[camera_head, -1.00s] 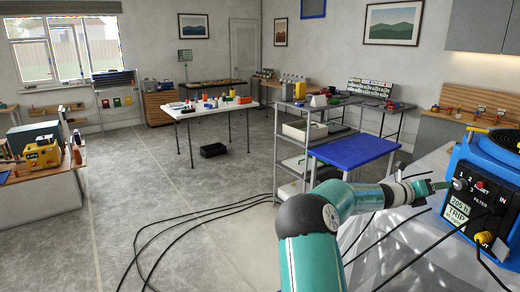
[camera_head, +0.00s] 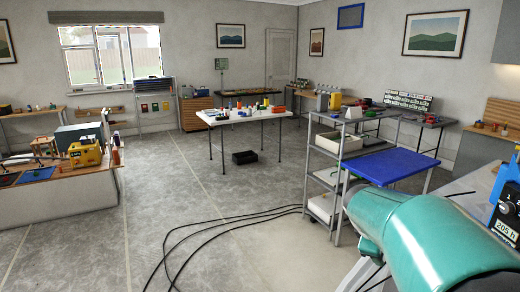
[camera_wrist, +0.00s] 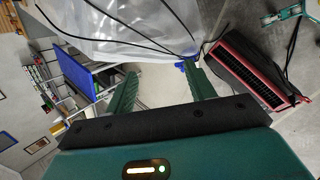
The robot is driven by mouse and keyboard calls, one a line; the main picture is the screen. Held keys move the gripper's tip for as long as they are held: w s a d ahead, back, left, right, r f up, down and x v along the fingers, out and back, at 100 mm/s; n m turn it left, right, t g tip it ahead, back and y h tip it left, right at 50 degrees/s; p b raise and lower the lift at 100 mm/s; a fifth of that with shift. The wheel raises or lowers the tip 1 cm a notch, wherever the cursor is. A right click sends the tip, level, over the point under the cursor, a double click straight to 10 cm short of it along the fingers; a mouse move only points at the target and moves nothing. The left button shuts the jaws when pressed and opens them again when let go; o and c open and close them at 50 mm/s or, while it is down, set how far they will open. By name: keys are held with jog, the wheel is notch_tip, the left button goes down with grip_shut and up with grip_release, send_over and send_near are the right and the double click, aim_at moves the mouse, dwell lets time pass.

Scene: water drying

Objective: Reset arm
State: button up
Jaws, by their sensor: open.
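My gripper (camera_wrist: 160,75) shows in the wrist view with its two green fingers spread apart and nothing between them. In the head view my teal arm fills the lower right and its gripper end is hidden. The blue machine (camera_head: 508,212) with a black panel reading "205 h" is cut off by the right edge, partly behind my arm.
A grey shelf cart (camera_head: 338,165) stands beside a blue-topped table (camera_head: 388,166) beyond my arm. Black cables (camera_head: 215,226) run along the floor. A white table (camera_head: 243,117) stands further back. The left-centre floor is clear. A red-framed black grille (camera_wrist: 250,68) shows in the wrist view.

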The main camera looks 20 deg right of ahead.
jog(key=s+a+m+t+y, duration=0.2)
jog(key=s+a, duration=0.3)
jog(key=a, duration=1.1)
jog(key=s+a+r+m+t+y, duration=0.1)
jog(key=s+a+m+y, duration=0.3)
jog(key=a, duration=1.2)
jog(key=shift+s+r+m+t+y, duration=0.15)
jog(key=shift+s+m+t+y, duration=0.3)
jog(key=shift+s, duration=0.25)
jog(key=shift+c, duration=0.2)
jog(key=c, duration=0.3)
jog(key=shift+c, duration=0.2)
